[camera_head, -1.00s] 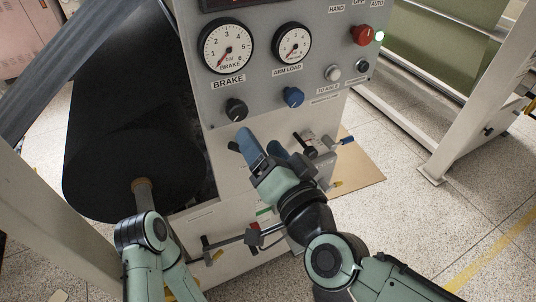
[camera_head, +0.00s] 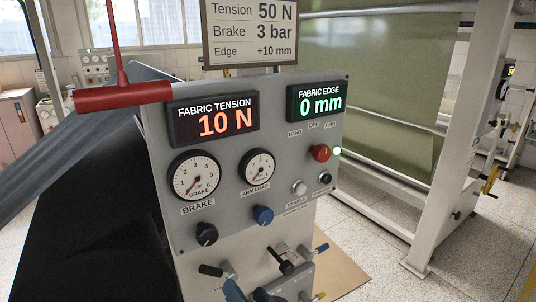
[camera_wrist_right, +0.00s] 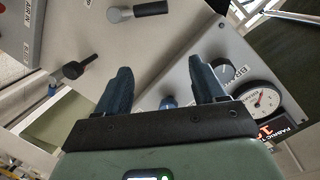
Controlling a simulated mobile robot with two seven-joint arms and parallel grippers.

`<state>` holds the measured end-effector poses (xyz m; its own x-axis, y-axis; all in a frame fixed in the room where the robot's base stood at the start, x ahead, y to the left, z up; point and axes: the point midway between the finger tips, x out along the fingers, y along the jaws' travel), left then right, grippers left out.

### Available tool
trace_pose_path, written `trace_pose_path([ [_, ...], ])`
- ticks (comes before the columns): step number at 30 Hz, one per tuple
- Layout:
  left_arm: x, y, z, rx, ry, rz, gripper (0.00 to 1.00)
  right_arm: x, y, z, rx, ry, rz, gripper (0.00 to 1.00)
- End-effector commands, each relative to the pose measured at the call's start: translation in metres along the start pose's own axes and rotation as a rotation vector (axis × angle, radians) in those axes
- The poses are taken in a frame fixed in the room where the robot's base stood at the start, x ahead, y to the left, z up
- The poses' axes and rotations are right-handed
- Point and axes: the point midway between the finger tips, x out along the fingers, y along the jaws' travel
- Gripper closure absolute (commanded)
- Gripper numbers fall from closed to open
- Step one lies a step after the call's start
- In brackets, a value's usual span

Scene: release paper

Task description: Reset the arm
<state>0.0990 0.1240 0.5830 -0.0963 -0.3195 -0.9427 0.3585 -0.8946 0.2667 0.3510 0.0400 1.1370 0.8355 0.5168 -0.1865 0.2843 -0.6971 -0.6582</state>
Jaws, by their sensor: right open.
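My right gripper (camera_head: 247,291) shows only as blue fingertips at the bottom edge of the head view, in front of the lower part of the grey control panel (camera_head: 225,222). The rest of my right arm is out of that view. In the right wrist view the two blue fingers of this gripper (camera_wrist_right: 160,68) are spread apart with nothing between them. The panel's brake gauge (camera_wrist_right: 262,97) and brake knob (camera_wrist_right: 224,70) show past the right finger. My left arm and gripper are in neither view now.
Black-handled levers (camera_head: 280,260) stick out low on the panel near the gripper. Above are the blue knob (camera_head: 263,215), red switch (camera_head: 321,152) and tension display (camera_head: 212,118). A red bar (camera_head: 123,96) is at upper left, a black roll (camera_head: 95,225) below. Open floor (camera_head: 375,262) lies right.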

Motion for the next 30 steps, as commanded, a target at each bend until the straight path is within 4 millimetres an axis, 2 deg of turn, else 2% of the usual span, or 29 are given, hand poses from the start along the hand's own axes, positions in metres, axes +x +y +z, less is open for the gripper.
trace_pose_path([
  [1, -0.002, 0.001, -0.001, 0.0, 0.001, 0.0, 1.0, 0.016, 0.035, 0.02, -0.004, -0.052, 0.069, 0.3],
  [3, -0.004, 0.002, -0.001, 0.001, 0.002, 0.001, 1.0, 0.029, 0.081, 0.047, -0.01, -0.122, 0.151, 0.3],
  [6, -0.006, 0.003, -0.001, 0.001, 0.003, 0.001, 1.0, 0.038, 0.146, 0.088, -0.007, -0.225, 0.262, 0.3],
  [8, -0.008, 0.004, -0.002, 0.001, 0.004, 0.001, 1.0, 0.037, 0.184, 0.114, -0.001, -0.291, 0.326, 0.3],
  [12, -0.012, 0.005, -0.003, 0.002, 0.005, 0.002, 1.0, 0.018, 0.268, 0.18, 0.033, -0.453, 0.465, 0.3],
  [14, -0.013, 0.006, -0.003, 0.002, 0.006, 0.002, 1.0, 0.002, 0.299, 0.21, 0.056, -0.528, 0.518, 0.3],
  [15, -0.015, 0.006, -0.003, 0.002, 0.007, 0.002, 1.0, -0.011, 0.319, 0.23, 0.075, -0.578, 0.553, 0.3],
  [18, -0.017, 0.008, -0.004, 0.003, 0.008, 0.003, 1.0, -0.051, 0.359, 0.282, 0.133, -0.708, 0.629, 0.3],
  [21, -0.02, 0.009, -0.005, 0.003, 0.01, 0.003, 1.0, -0.095, 0.384, 0.332, 0.202, -0.835, 0.687, 0.3],
  [24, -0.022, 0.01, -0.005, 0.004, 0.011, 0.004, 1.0, -0.136, 0.395, 0.372, 0.271, -0.941, 0.723, 0.3],
  [27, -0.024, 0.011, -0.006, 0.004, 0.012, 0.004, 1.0, -0.166, 0.397, 0.398, 0.325, -1.014, 0.743, 0.3],
  [30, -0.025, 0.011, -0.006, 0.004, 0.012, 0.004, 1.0, -0.182, 0.395, 0.413, 0.358, -1.056, 0.75, 0.3],
])
